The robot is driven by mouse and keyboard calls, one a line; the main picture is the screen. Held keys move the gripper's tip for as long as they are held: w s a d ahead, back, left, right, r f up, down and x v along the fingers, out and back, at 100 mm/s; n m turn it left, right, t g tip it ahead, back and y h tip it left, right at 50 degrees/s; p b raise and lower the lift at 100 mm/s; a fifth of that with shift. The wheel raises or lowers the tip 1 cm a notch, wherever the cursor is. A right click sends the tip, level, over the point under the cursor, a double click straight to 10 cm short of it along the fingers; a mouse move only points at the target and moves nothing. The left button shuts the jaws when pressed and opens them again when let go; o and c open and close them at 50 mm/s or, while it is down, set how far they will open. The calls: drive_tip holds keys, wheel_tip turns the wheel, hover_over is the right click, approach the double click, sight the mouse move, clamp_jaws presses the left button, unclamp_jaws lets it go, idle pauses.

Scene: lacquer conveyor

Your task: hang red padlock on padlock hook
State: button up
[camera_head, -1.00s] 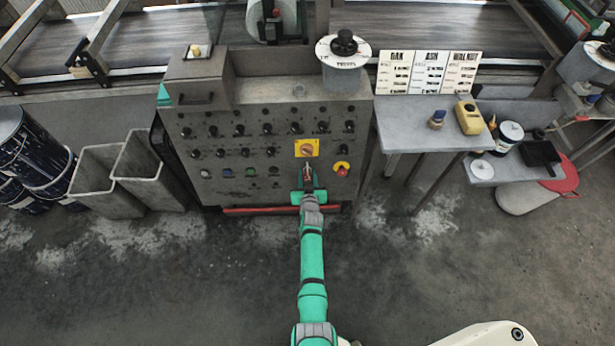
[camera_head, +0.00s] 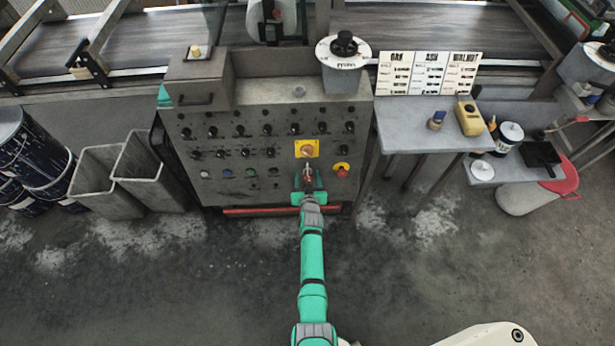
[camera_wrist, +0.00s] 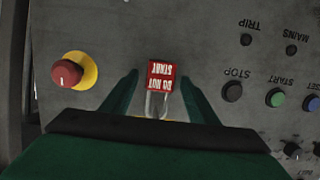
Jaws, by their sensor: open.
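The red padlock (camera_wrist: 161,75), with a white "DO NOT START" label, shows upside down in the wrist view. Its metal shackle (camera_wrist: 157,106) points toward a sliver of yellow plate at the gripper's edge. In the head view the yellow plate (camera_head: 298,154) with its orange switch sits on the panel, just above my gripper (camera_head: 308,178). My gripper (camera_wrist: 159,82) is open, with one finger on each side of the padlock and gaps showing between. The padlock hook cannot be made out, and whether the shackle is around it cannot be told.
A red emergency button (camera_wrist: 67,73) on a yellow ring is beside the gripper. Rows of knobs and buttons cover the grey control panel (camera_head: 228,185). A side table (camera_head: 405,130) stands at right, and grey bins (camera_head: 108,190) at left. The floor in front is clear.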

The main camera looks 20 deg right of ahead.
drive_tip(key=v, duration=1)
drive_tip(key=shift+s+r, duration=0.2)
drive_tip(key=shift+s, duration=0.15)
drive_tip(key=shift+a, duration=0.1)
drive_tip(key=s+a+r+n+y, duration=0.1)
drive_tip(key=s+a+r, duration=0.1)
drive_tip(key=s+a, duration=0.35)
drive_tip(key=s+a+r+t, duration=0.1)
drive_tip(key=s+a+r, duration=0.1)
drive_tip(key=s, duration=0.7)
drive_tip(key=s+a+r+n+y, duration=0.1)
drive_tip(key=s+a+r, duration=0.1)
drive_tip(key=s+a, duration=0.35)
drive_tip(key=s+a+r+y, duration=0.1)
drive_tip(key=s+a+r, duration=0.1)
drive_tip(key=s+r, duration=0.6)
drive_tip(key=s+a+r+n+t, duration=0.1)
drive_tip(key=s+a+r, duration=0.1)
drive_tip(key=s+r, duration=0.7)
wheel_tip(320, 180, up, 3)
drive_tip(key=shift+s+a+f+y, duration=0.1)
drive_tip(key=shift+s+a+y, duration=0.1)
drive_tip(key=shift+s+y, duration=0.15)
